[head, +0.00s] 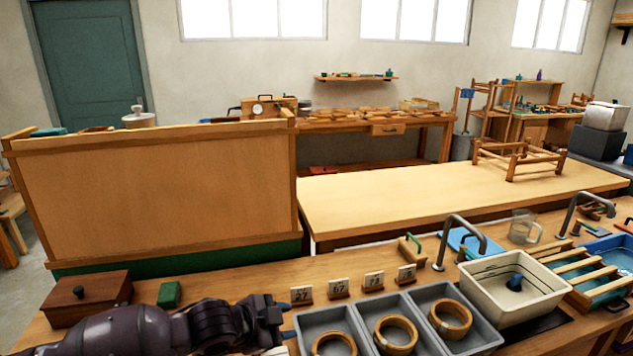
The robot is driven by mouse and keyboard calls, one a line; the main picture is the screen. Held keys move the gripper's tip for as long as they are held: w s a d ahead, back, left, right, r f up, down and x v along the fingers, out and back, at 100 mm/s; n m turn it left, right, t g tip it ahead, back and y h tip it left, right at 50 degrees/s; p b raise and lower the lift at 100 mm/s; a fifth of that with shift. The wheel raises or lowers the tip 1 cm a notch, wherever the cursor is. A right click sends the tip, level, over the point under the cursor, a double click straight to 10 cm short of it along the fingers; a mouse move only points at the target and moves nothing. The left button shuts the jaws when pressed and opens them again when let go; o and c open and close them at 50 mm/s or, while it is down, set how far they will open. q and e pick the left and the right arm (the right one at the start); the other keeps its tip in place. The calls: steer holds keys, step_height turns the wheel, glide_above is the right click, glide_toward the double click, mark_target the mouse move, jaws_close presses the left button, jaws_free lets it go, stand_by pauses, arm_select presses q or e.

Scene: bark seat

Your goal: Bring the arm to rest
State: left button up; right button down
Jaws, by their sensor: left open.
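My left arm, dark purple and black, comes in low from the left and lies over the front bench. Its gripper (283,318) points right, just left of the grey trays, and is open with nothing seen between its fingers. The bottom edge of the picture cuts off part of the arm. My right gripper does not show.
Grey trays (366,340) with wooden rings stand right of the gripper, with numbered cards (338,288) behind them. A brown lidded box (84,298) and a green block (169,294) sit behind the arm. A white basin (513,287) with a tap stands further right.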

arm_select(q)
steer(key=s+a+f+n+t+y, duration=0.3)
steer(key=s+a+n+t, duration=0.15)
steer(key=a+n, duration=0.2)
steer(key=s+a+f+n+t+y, duration=0.2)
steer(key=s+a+f+n+t, duration=0.15)
steer(key=s+a+n, duration=0.35)
steer(key=s+a+f+n+g+y, duration=0.2)
steer(key=s+a+f, duration=0.5)
steer(key=s+f, duration=0.4)
steer(key=shift+s+a+n+g+y, duration=0.25)
steer(key=shift+s+n+g+y, duration=0.1)
steer(key=shift+s+g+y, duration=0.55)
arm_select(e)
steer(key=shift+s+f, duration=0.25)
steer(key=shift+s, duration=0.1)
arm_select(q)
steer(key=shift+s, duration=0.1)
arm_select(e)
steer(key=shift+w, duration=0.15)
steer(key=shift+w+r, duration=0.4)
arm_select(q)
steer(key=shift+f, duration=0.1)
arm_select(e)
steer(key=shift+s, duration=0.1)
